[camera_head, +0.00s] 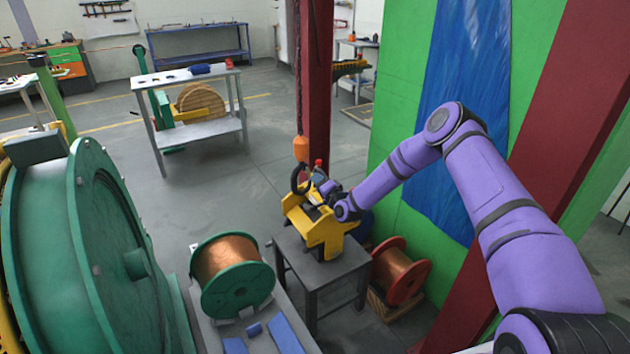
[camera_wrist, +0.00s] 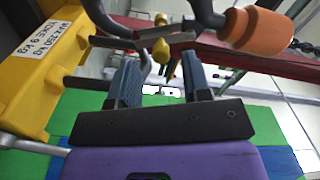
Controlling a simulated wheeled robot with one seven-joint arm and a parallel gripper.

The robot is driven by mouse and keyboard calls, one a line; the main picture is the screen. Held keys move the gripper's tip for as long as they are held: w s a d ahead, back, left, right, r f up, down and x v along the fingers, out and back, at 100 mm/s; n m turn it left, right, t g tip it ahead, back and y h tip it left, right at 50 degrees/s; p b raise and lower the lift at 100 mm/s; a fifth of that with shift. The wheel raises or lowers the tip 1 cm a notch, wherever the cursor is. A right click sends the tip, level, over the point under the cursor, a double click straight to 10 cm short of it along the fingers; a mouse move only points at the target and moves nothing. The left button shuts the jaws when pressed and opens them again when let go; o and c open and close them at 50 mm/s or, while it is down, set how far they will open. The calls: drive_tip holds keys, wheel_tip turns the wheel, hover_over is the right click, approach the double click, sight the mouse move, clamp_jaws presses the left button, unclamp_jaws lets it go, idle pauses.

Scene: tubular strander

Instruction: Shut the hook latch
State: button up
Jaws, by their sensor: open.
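The dark hook (camera_head: 300,181) hangs under an orange block (camera_head: 301,149) beside a yellow yoke (camera_head: 322,228). In the wrist view parts of the dark curved hook (camera_wrist: 204,14) show at the top, with the orange block (camera_wrist: 262,31) at right. A grey flat bar (camera_wrist: 168,38), which may be the latch, lies across the upper middle, with a yellow knob (camera_wrist: 162,55) near it. I cannot tell the latch's angle. My gripper (camera_wrist: 160,68) is open, its two blue-grey fingers on either side of the knob's line. Contact is unclear. In the head view it is mostly hidden at the yoke.
The yoke stands on a small grey table (camera_head: 318,262). A copper spool with red flanges (camera_head: 400,275) is right of it, a green-flanged spool (camera_head: 228,270) left. A red column (camera_head: 317,90) rises behind. A large green machine wheel (camera_head: 85,250) fills the left.

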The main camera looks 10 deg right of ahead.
drive_tip(key=v, duration=0.7)
drive_tip(key=shift+s, duration=0.15)
drive_tip(key=s+d+r+n+g+h, duration=0.1)
drive_tip(key=s+r+n+g, duration=0.25)
drive_tip(key=r, duration=0.95)
drive_tip(key=s+r+n+g+h, duration=0.25)
drive_tip(key=r+n, duration=0.25)
drive_tip(key=r, duration=0.8)
drive_tip(key=s+d+r+g+h, duration=0.2)
drive_tip(key=s+d+r, duration=0.1)
drive_tip(key=s+r, duration=1.1)
drive_tip(key=s+r+g, duration=0.2)
drive_tip(key=s, duration=1.3)
drive_tip(key=s+d+r+n+g, duration=0.1)
drive_tip(key=s+r+g, duration=0.1)
drive_tip(key=s, duration=1.4)
drive_tip(key=shift+s+d+r, duration=0.3)
drive_tip(key=shift+r, duration=0.2)
